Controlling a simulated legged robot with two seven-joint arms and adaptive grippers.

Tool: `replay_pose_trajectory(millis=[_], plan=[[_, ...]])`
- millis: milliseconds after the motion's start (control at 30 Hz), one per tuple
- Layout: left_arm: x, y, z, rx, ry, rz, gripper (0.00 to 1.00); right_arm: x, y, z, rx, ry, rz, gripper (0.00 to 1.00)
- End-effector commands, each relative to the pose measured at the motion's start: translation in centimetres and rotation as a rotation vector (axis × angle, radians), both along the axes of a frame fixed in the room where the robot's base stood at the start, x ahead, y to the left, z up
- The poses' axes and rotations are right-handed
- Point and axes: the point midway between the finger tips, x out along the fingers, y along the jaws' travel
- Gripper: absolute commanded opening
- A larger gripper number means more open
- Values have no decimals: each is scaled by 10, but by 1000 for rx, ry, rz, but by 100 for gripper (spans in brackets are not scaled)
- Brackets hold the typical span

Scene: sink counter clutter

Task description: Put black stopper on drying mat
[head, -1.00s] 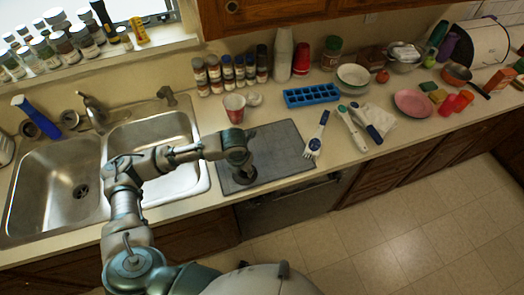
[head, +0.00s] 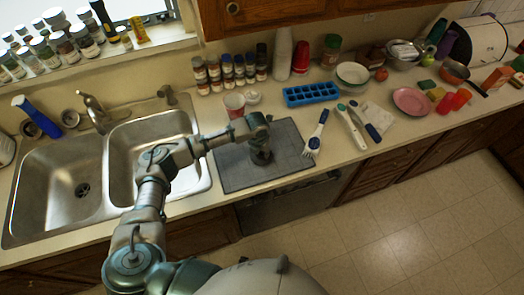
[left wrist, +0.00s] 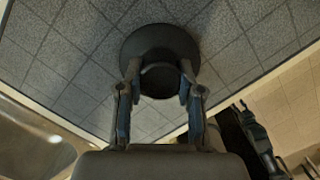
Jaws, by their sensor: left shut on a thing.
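The black stopper (left wrist: 150,42) is a dark round disc with a raised grip, seen in the left wrist view. My left gripper (left wrist: 157,82) is shut on that grip, one finger on each side. In the head view my left gripper (head: 260,148) points down over the grey tiled drying mat (head: 232,174), near its middle. The stopper is small and dark there, at the fingertips. I cannot tell whether it touches the mat. The mat also fills most of the left wrist view (left wrist: 60,60). My right gripper is not in view.
A double sink (head: 70,180) lies left of the mat. The mat around the gripper is clear.

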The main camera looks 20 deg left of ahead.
Motion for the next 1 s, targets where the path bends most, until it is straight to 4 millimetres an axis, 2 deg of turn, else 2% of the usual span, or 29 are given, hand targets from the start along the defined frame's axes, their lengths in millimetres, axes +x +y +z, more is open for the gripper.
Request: replay_pose_trajectory(millis=[33, 100, 133, 433, 533, 667, 800, 1000], plan=[[0, -2, 0, 2, 1, -1, 41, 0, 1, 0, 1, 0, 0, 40], [0, -2, 0, 2, 1, -1, 59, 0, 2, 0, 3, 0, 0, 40], [0, -3, 0, 3, 0, -1, 61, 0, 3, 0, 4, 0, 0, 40], [0, -5, 2, 4, 0, 0, 61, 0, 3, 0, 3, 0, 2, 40], [-1, -2, 9, 2, -1, -1, 61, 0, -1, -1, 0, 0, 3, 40], [-4, 0, 32, 1, -3, -2, 61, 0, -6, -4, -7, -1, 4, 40], [-9, 2, 64, -1, -4, -1, 61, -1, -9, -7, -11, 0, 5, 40], [-15, 1, 102, 2, -1, 0, 61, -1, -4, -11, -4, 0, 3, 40]])
